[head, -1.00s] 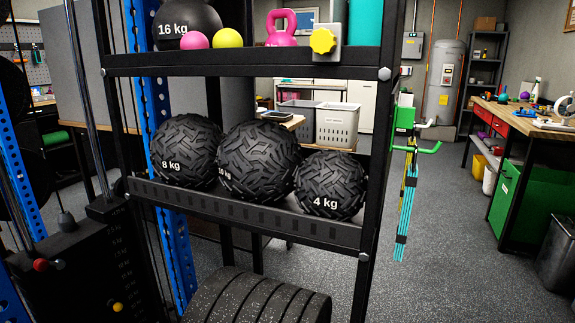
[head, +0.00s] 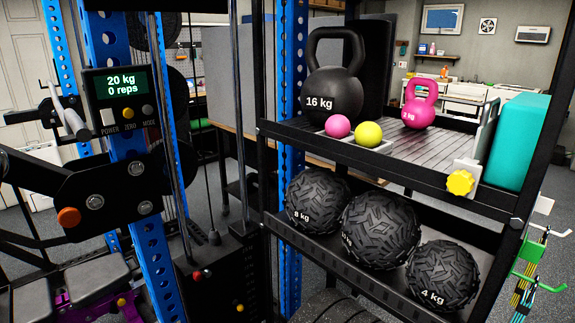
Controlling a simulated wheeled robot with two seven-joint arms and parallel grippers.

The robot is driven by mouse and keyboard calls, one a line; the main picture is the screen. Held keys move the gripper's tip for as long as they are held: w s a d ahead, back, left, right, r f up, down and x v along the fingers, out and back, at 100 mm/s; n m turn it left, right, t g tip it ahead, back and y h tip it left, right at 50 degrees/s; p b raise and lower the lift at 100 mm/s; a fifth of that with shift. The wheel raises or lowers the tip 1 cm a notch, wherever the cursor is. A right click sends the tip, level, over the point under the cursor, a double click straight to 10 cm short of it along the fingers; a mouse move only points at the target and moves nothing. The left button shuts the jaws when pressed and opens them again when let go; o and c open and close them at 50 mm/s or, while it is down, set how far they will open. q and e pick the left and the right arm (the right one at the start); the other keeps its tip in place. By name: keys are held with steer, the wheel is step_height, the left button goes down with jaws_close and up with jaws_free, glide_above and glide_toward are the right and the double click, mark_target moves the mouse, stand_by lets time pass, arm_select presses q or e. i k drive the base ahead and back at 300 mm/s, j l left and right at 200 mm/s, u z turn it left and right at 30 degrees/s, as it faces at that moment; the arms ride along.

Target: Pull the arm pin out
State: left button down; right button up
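The black machine arm (head: 30,172) runs from the plate toward the left edge. A blue perforated upright (head: 150,245) passes beside the plate. Neither of my grippers is in view.
A display (head: 120,82) reads 20 kg, 0 reps. A weight stack with a red knob (head: 197,275) stands lower down. A rack at right holds a 16 kg kettlebell (head: 335,95), textured balls (head: 380,230) and a yellow knob (head: 460,182). A padded bench (head: 75,290) is lower left.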

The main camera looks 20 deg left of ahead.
mark_target(69, 217)
steer(key=u, duration=2)
steer(key=l+z, duration=0.3)
steer(key=l, duration=0.15)
steer(key=i, duration=0.05)
